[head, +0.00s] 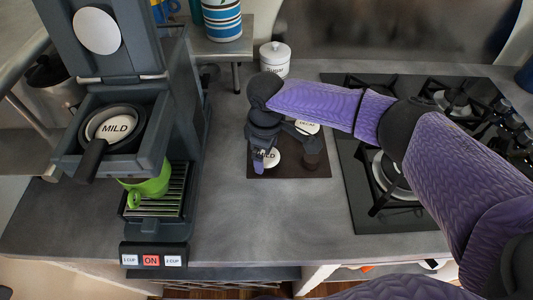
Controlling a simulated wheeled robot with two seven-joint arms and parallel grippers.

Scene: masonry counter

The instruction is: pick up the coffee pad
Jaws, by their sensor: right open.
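My right gripper (284,155) reaches in from the right over a dark mat (322,170) on the counter. It is open, with its fingers spread. A white round coffee pad marked MILD (270,160) lies on the mat at the left finger, which partly covers it. Whether they touch I cannot tell. A second white pad, its lettering partly hidden and looking like DECAF (307,127), lies farther back, partly behind the gripper. Another MILD pad (113,127) sits in the pad holder of the open coffee machine (68,165). My left gripper is not in view.
A green cup (152,182) stands under the machine's spout on the drip grate. A black hob (362,200) lies right of the mat. A white lidded jar (275,58) stands behind. Counter between machine and mat is clear.

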